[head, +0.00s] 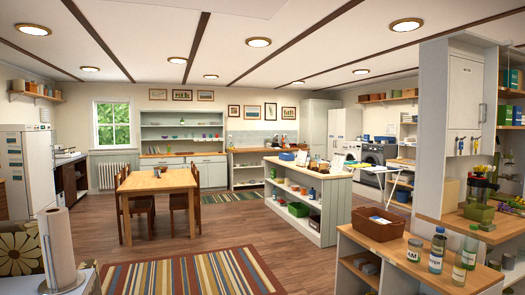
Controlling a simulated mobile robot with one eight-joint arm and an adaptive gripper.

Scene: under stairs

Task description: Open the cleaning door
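I cannot tell which door is the cleaning door. A closed white cupboard door (465,92) is on the wall unit at the right, with a small dark label near its top and coloured items hanging at its bottom. A tall white cupboard (344,128) stands at the back, right of centre, and looks closed. A tall pale cabinet (317,122) stands beside it in the corner. My gripper is not in view.
A striped rug (190,275) lies in front on the wood floor. A wooden table (158,182) with chairs stands left of centre. An island shelf (310,190) and a wood-topped shelf unit (410,262) with jars stand to the right. Open floor (262,225) lies between.

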